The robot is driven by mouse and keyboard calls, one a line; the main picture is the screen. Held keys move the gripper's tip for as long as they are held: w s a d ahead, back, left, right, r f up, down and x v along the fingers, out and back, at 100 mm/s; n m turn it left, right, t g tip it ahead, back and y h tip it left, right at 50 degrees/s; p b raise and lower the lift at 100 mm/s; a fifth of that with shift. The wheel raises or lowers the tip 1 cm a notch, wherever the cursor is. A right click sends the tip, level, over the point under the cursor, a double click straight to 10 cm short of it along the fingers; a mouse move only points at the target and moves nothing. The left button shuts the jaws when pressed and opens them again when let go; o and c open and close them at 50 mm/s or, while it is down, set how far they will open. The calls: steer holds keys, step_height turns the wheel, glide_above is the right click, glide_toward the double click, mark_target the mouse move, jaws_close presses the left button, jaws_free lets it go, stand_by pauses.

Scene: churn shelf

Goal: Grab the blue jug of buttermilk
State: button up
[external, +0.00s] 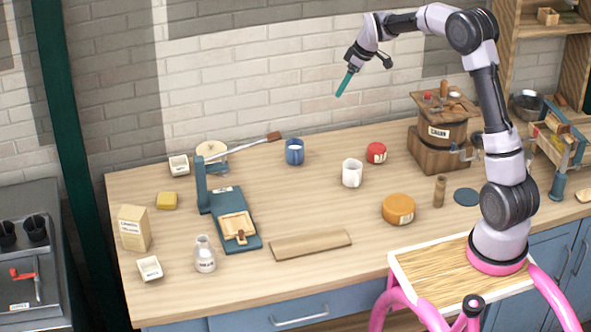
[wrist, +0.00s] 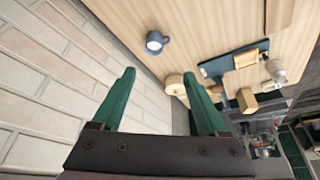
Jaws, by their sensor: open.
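The blue jug (external: 294,152) stands upright on the wooden table near its back edge, with something white inside. It also shows in the wrist view (wrist: 155,42), beyond the fingertips and a little above the gap between them. My gripper (external: 345,84) is raised well above the table, up and to the right of the jug in the external view, apart from everything. In the wrist view its two green fingers (wrist: 163,80) are spread with nothing between them.
A white mug (external: 352,173) and red-lidded jar (external: 376,153) stand right of the jug. A press with a long lever (external: 237,147) reaches close to its left. A brick wall (external: 260,60) rises behind the table. The tabletop in front of the jug is fairly clear.

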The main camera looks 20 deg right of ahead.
mark_target(296, 152)
steer(key=w+a+f+n, duration=0.1)
steer(key=w+a+f, duration=0.1)
steer(key=f, duration=0.6)
steer(key=w+a+f+n+g, duration=0.1)
steer(key=w+a+f+n, duration=0.1)
steer(key=a+f, duration=0.3)
steer(key=w+a+f+n+g, duration=0.1)
steer(key=w+a+f+n, duration=0.1)
steer(key=f, duration=0.9)
steer(key=shift+w+a+f+y, duration=0.2)
steer(key=shift+w+a, duration=0.1)
steer(key=shift+a, duration=0.35)
steer(key=shift+w+a+f+y, duration=0.1)
steer(key=shift+w+a+f, duration=0.15)
steer(key=shift+a, duration=0.35)
steer(key=x, duration=0.5)
steer(key=shift+s+d+f, duration=0.2)
steer(key=shift+s, duration=0.05)
jaws_close()
